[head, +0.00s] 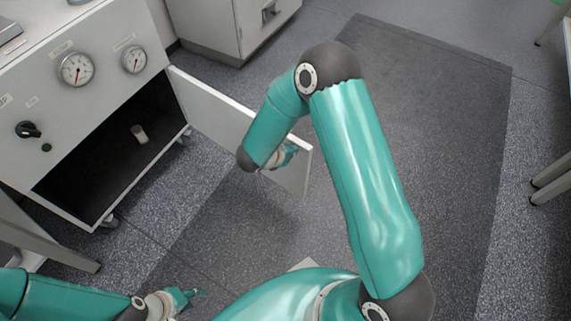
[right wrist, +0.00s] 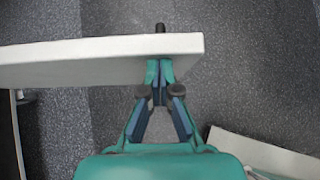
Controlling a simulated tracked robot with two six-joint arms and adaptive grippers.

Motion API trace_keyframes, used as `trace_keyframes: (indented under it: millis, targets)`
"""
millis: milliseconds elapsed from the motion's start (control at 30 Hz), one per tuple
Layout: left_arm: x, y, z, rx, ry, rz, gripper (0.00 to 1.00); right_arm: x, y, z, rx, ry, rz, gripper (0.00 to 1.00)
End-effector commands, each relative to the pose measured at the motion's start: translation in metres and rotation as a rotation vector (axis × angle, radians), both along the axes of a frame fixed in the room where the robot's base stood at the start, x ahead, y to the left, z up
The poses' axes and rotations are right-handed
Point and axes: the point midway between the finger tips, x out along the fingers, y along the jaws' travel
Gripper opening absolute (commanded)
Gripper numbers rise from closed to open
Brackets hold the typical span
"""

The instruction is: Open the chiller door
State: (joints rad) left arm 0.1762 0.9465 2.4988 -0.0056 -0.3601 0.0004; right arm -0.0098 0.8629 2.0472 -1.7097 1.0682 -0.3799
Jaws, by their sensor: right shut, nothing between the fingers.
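The chiller (head: 100,95) stands at the left in the head view. Its white door (head: 213,112) is swung wide open, hinged at the right side of the dark opening. My right gripper (head: 291,150) is at the door's inner face near its free end. In the right wrist view the right gripper (right wrist: 159,72) is shut and empty, fingertips at the door (right wrist: 90,58); whether they touch it is unclear. A dark handle (right wrist: 160,28) shows beyond the door's far side. My left gripper (head: 190,295) is low in the head view, away from the chiller; its jaw state is unclear.
A small jar (head: 139,133) stands inside the chiller. Gauges (head: 76,69) and a black knob (head: 28,129) are on the panel above the opening. A white cabinet (head: 215,25) stands behind the door. Clear floor with a dark mat (head: 440,110) lies to the right.

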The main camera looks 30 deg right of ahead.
Motion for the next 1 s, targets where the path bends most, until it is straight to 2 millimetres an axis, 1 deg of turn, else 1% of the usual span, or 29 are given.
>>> trace_keyframes:
  millis: [33,167,300,400,500,600,667,1000]
  targets:
    - [0.0,0.0,-0.008,0.0,0.0,0.0,0.4,0.006,-0.014,-0.004,0.001,-0.003,0.025,0.0]
    - [0.0,0.0,-0.016,0.0,0.0,0.0,0.4,0.022,-0.048,-0.003,0.001,-0.004,0.101,0.0]
    - [0.0,0.0,-0.023,0.0,0.0,0.001,0.4,0.039,-0.087,-0.003,0.0,-0.004,0.174,0.0]
    - [0.0,0.0,-0.026,0.0,0.0,0.001,0.4,0.053,-0.112,-0.002,0.0,-0.004,0.225,0.0]
    - [0.0,0.0,-0.028,0.0,0.0,0.0,0.4,0.064,-0.132,-0.001,-0.002,-0.004,0.267,0.0]
    - [0.0,0.0,-0.029,0.0,0.0,0.0,0.4,0.07,-0.143,0.0,-0.006,-0.002,0.295,0.0]
    - [0.0,0.0,-0.029,0.0,0.0,0.0,0.4,0.071,-0.146,0.001,-0.007,-0.001,0.304,0.0]
    - [0.0,0.0,-0.029,0.0,0.0,0.0,0.4,0.072,-0.145,0.001,-0.006,0.0,0.308,0.0]
